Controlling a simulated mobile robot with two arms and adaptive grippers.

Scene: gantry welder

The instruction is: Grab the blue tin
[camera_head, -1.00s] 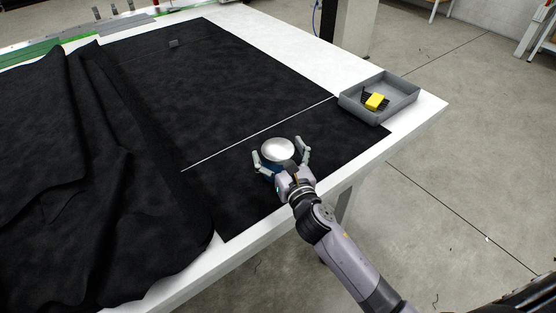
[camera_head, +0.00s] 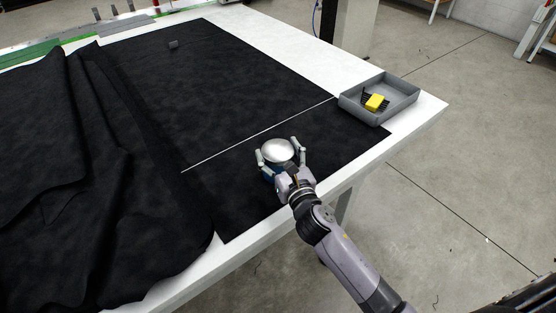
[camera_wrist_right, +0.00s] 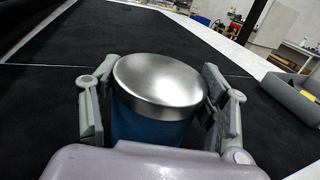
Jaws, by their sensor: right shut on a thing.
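The blue tin (camera_wrist_right: 150,125) has a shiny silver lid and stands upright on the black cloth. In the head view its silver lid (camera_head: 278,151) shows best, with a little blue below it. My right gripper (camera_head: 281,154) has its fingers on both sides of the tin and is shut on it. In the right wrist view the fingers of my right gripper (camera_wrist_right: 160,105) flank the tin left and right. The tin's lower part is hidden behind the gripper's palm. My left gripper is not in view.
A grey tray (camera_head: 347,108) at the table's right corner holds a yellow block (camera_head: 375,102) and a black item. Bunched black cloth (camera_head: 60,170) lies on the left. A small grey block (camera_head: 173,44) sits at the far end. The cloth around the tin is clear.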

